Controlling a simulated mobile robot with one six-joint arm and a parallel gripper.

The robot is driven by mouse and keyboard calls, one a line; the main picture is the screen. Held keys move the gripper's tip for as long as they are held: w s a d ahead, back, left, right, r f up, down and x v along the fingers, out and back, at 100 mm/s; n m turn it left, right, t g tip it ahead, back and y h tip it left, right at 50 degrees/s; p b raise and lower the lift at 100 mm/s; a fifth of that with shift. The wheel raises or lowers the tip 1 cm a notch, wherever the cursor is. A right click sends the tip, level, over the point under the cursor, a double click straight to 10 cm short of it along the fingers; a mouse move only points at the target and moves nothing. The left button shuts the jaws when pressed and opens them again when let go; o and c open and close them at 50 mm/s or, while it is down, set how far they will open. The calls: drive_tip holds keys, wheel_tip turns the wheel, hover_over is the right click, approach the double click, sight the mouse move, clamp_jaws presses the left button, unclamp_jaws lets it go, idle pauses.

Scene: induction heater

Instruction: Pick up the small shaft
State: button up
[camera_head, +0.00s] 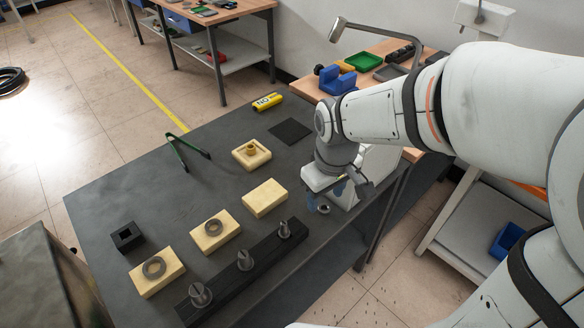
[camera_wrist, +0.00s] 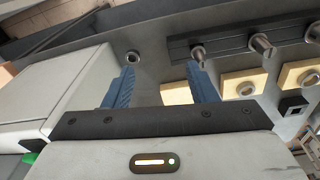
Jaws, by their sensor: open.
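The small shaft (camera_head: 284,229) is a grey metal piece standing upright at the right end of a black rack (camera_head: 222,281). Two larger shafts stand in the same rack, a medium one (camera_head: 245,261) and a large one (camera_head: 201,295). In the wrist view the small shaft (camera_wrist: 197,52) shows just beyond the tip of the right-hand finger. My gripper (camera_head: 326,196) is open, with blue fingers, above the table's right edge, right of and beyond the small shaft. In the wrist view nothing is between the fingers of my gripper (camera_wrist: 160,78).
A small ring (camera_head: 324,208) lies on the table close to my gripper. A white box (camera_head: 377,168) stands behind it. Tan blocks, two topped with rings (camera_head: 154,267) (camera_head: 214,227) and one bare (camera_head: 265,198), line the rack's far side. The table's middle left is clear.

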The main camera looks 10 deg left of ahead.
sight(284, 222)
drive_tip(key=a+f+n, duration=0.1)
drive_tip(key=a+f, duration=0.1)
drive_tip(key=a, duration=0.1)
drive_tip(key=a+f+n, duration=0.1)
drive_tip(key=a+f, duration=0.1)
drive_tip(key=a+f+n+g, duration=0.1)
drive_tip(key=a+f, duration=0.1)
drive_tip(key=a, duration=0.1)
drive_tip(key=shift+a+n, duration=0.3)
drive_tip(key=shift+n, duration=0.1)
drive_tip(key=shift+a+f, duration=0.15)
drive_tip(key=shift+f, duration=0.25)
drive_tip(key=f+p, duration=0.1)
drive_tip(key=f, duration=0.6)
drive_tip(key=shift+s+f, duration=0.15)
drive_tip(key=shift+s, duration=0.05)
drive_tip(key=shift+c, duration=0.3)
clamp_jaws()
